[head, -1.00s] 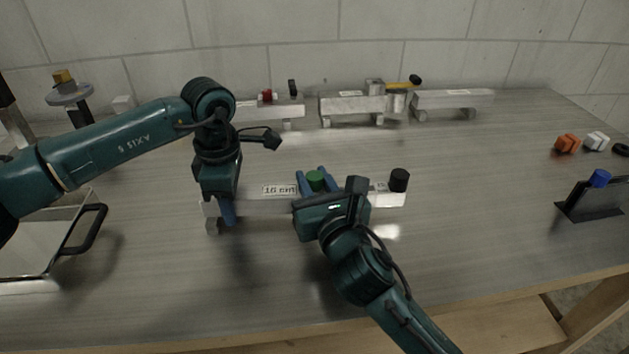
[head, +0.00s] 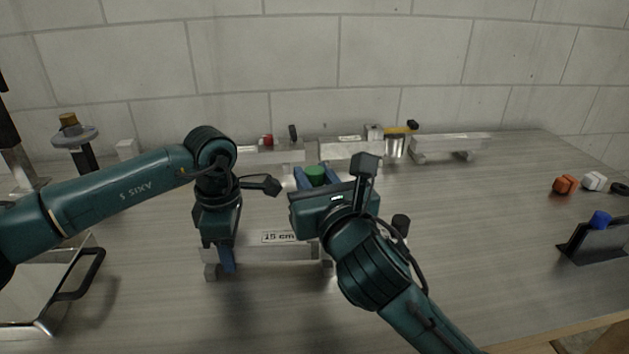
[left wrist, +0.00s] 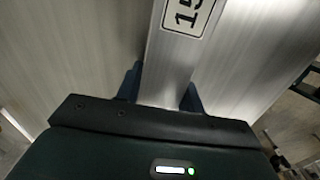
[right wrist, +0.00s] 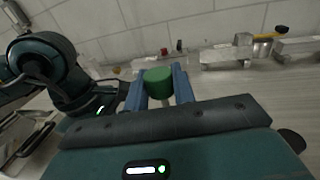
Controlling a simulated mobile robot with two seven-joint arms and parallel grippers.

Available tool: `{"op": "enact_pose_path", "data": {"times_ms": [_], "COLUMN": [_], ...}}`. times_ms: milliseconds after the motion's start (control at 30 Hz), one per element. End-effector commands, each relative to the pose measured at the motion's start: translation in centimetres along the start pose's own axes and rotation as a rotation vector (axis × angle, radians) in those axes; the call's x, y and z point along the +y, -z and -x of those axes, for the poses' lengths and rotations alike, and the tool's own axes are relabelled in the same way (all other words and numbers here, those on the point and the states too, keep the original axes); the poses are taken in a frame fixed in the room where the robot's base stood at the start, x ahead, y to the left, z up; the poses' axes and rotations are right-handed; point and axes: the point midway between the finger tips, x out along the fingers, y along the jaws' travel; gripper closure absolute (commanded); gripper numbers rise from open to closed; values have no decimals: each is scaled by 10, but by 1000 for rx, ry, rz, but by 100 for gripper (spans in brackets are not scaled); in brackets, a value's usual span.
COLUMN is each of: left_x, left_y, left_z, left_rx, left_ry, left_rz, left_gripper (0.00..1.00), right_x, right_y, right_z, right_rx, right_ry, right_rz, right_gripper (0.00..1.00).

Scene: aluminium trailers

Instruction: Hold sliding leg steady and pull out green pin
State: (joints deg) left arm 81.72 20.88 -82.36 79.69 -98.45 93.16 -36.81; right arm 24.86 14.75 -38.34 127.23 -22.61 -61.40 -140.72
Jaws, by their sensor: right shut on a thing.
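The aluminium trailer beam with its sliding leg (head: 290,254) lies across the middle of the table and carries a "15 cm" label. My left gripper (head: 228,262) points down at its left end; in the left wrist view, its blue fingers lie against both sides of the metal bar (left wrist: 180,65). My right gripper (head: 312,180) is shut on the green pin (head: 316,174), well above the beam. The right wrist view shows the pin's green head (right wrist: 158,82) between the blue fingers and some pale shaft below. The pin's lower end is hidden.
A black knob (head: 401,223) stands at the beam's right end, partly behind my right arm. More aluminium pieces (head: 350,148) stand at the back. A dark holder with a blue knob (head: 600,219) and an orange piece (head: 565,184) are at right. A handled tray (head: 82,275) is at left.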

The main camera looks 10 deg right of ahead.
Motion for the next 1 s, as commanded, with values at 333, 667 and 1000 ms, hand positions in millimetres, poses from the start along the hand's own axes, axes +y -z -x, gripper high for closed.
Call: {"op": "enact_pose_path", "data": {"times_ms": [333, 667, 1000], "left_x": [0, 0, 1], "left_y": [0, 0, 0], "left_z": [0, 14, 84], "left_rx": [0, 0, 0], "left_ry": [0, -2, -5], "left_rz": [0, 0, 0], "left_gripper": [38, 38, 38], "right_x": [0, 0, 0], "right_y": [0, 0, 0], "right_z": [0, 0, 0], "right_rx": [-1, -1, -1], "right_ry": [0, 0, 0], "right_rz": [0, 0, -1], "right_gripper": [96, 96, 96]}}
